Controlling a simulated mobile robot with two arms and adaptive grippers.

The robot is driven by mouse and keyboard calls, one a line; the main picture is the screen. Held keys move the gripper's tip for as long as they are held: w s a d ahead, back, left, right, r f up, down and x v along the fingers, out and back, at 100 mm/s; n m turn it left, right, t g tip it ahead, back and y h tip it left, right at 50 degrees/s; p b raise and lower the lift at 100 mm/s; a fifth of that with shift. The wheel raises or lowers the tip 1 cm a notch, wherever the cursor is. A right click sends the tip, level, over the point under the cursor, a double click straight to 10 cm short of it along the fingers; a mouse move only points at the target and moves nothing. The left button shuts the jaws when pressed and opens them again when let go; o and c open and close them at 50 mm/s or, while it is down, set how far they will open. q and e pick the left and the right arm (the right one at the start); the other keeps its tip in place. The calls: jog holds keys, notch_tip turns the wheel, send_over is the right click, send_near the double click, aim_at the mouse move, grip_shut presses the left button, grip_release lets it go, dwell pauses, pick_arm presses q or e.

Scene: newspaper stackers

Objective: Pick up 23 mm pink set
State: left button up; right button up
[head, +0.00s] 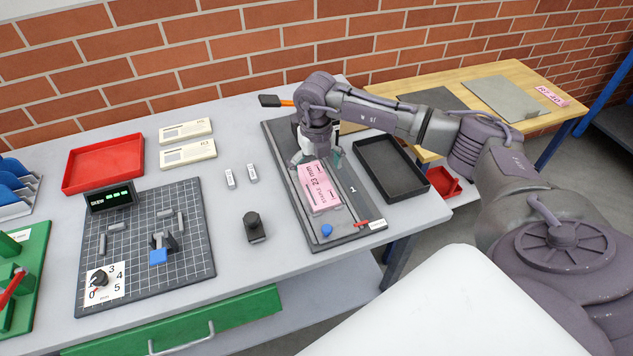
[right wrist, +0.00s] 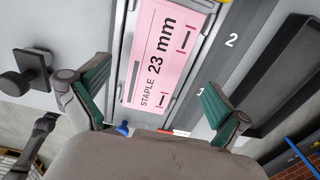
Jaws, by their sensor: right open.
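The pink set (head: 320,188), a pink box printed "STAPLE 23 mm", lies on a dark grey fixture board (head: 361,211) on the grey table. In the right wrist view the pink set (right wrist: 158,58) shows between and beyond the fingers, with its lettering readable. My right gripper (head: 317,160) is over the far end of the pink set, reaching in from the right. In the right wrist view my right gripper (right wrist: 152,92) is open, with a green-padded finger to each side of the pink set and nothing held. I cannot tell whether the fingers touch it. My left gripper is not in view.
A black tray (head: 428,186) stands right of the board, and a black knob block (head: 255,228) stands left of it. A blue knob (head: 326,230) and red lever (head: 362,223) sit near the board's front. A red tray (head: 66,186) and gridded mat (head: 195,275) lie left.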

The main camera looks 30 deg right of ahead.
aim_at(315, 181)
notch_tip(315, 181, down, 2)
jog(key=shift+a+f+p, duration=0.15)
jog(key=shift+f+p, duration=0.05)
jog(key=shift+p, duration=0.15)
jog(key=shift+w+f, duration=0.1)
jog(key=shift+f, duration=0.4)
jog(key=c, duration=1.3)
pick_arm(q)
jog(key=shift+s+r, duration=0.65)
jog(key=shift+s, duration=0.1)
